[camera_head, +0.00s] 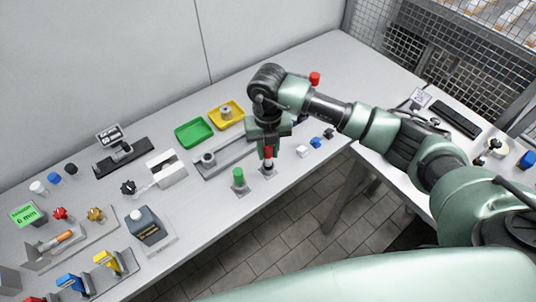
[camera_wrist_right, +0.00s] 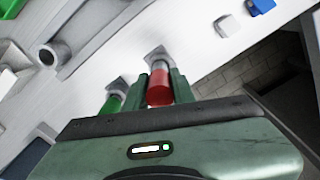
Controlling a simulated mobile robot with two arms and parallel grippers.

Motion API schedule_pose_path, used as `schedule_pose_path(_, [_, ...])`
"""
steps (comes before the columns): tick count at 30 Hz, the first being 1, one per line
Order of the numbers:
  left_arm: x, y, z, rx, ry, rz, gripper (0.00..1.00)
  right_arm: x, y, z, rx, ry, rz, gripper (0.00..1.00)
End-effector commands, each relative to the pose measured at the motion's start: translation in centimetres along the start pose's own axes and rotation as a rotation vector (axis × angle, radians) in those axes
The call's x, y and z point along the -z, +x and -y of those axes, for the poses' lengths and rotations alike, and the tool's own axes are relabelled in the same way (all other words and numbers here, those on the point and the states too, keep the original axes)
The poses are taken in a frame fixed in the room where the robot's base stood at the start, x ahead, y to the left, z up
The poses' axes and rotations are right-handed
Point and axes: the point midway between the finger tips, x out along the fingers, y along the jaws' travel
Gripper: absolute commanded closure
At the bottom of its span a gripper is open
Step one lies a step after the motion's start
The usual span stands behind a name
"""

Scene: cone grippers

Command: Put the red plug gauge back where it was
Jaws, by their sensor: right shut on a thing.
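The red plug gauge (camera_head: 268,152) is upright between the fingers of my right gripper (camera_head: 267,149), which is shut on it and points down. In the right wrist view the red handle (camera_wrist_right: 159,90) shows between the two green fingers. Its lower end is at a small grey holder (camera_head: 268,173) near the table's front edge; I cannot tell whether it is seated or just above. A green plug gauge (camera_head: 239,175) stands in a similar holder just to the left, apart from the gripper. My left gripper is not in view.
A grey fixture with a ring (camera_head: 209,159) lies behind the green gauge. Green (camera_head: 194,134) and yellow (camera_head: 239,108) trays stand farther back. White (camera_head: 302,151) and blue (camera_head: 316,142) small blocks lie to the right.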

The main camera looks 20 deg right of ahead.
Motion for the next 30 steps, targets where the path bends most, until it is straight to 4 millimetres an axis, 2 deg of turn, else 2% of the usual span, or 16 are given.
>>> schedule_pose_path(6, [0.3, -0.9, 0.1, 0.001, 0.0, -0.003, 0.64, 0.1, 3.0, 0.0, 0.001, 0.0, -0.004, 1.0])
schedule_pose_path(18, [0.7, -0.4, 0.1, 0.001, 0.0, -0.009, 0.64, 0.1, 3.7, 0.0, 0.0, -0.001, -0.002, 1.0])
schedule_pose_path(19, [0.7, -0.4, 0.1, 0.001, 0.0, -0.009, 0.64, 0.1, 3.7, 0.0, 0.0, -0.001, -0.002, 0.72])
schedule_pose_path(21, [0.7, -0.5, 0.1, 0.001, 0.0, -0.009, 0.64, 0.1, 3.6, 0.0, 0.0, -0.001, -0.002, 0.53])
schedule_pose_path(30, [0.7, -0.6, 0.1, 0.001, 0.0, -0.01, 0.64, 0.1, 3.5, 0.0, 0.001, 0.0, -0.002, 0.53])
